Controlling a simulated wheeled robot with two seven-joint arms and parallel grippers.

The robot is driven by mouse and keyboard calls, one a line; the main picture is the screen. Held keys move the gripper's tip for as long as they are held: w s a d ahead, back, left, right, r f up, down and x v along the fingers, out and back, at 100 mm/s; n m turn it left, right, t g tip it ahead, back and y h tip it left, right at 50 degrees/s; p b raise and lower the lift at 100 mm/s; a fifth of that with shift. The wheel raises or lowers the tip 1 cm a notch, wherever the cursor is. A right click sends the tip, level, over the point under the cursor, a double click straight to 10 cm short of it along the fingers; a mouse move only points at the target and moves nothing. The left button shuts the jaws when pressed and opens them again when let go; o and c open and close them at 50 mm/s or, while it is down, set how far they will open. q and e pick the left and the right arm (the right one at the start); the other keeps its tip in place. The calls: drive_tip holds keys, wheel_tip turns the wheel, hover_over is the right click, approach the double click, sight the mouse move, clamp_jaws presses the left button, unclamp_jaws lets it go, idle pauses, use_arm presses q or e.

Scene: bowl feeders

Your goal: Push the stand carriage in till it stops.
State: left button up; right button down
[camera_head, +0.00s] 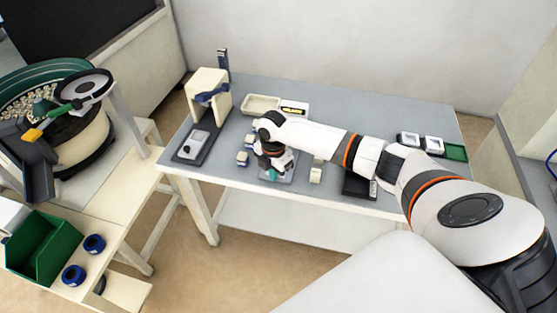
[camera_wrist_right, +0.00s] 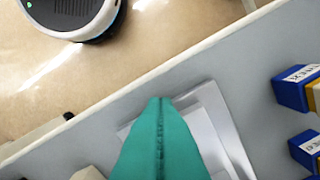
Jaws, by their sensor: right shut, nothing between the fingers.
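The stand (camera_head: 208,84) is a beige block with a blue lever, at the left of the grey table. Its light grey carriage (camera_head: 195,143) sits on a dark base plate in front of the block, with part of the plate showing around it. My right gripper (camera_head: 272,175) points down over a pale plate (camera_head: 289,165) near the table's front edge, right of the stand and apart from it. Its teal fingers (camera_wrist_right: 160,101) are shut and empty in the right wrist view. The stand is not in the wrist view. My left gripper is not in view.
Small blue and cream boxes (camera_head: 243,157) stand between the stand and my right gripper; some show in the wrist view (camera_wrist_right: 296,88). A cream tray (camera_head: 261,104) lies behind. A bowl feeder (camera_head: 78,140) and green bin (camera_head: 40,247) are at left.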

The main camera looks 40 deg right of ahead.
drive_tip(key=shift+w+d, duration=0.15)
drive_tip(key=shift+d, duration=0.05)
idle(0.5)
drive_tip(key=shift+w+d+b, duration=1.35)
drive_tip(key=shift+w+d, duration=0.15)
drive_tip(key=shift+d, duration=0.25)
drive_tip(key=shift+w+d+b, duration=0.95)
drive_tip(key=shift+d+b, duration=0.15)
drive_tip(key=shift+d, duration=0.05)
drive_tip(key=shift+w+d, duration=0.1)
idle(0.4)
drive_tip(key=shift+r+p, duration=0.15)
drive_tip(key=shift+p, duration=0.3)
drive_tip(key=shift+s+a+p, duration=0.7)
drive_tip(key=shift+a+p, duration=0.1)
drive_tip(key=shift+p, duration=0.1)
wheel_tip(320, 180, up, 9)
drive_tip(key=p, duration=0.8)
drive_tip(key=shift+p, duration=0.3)
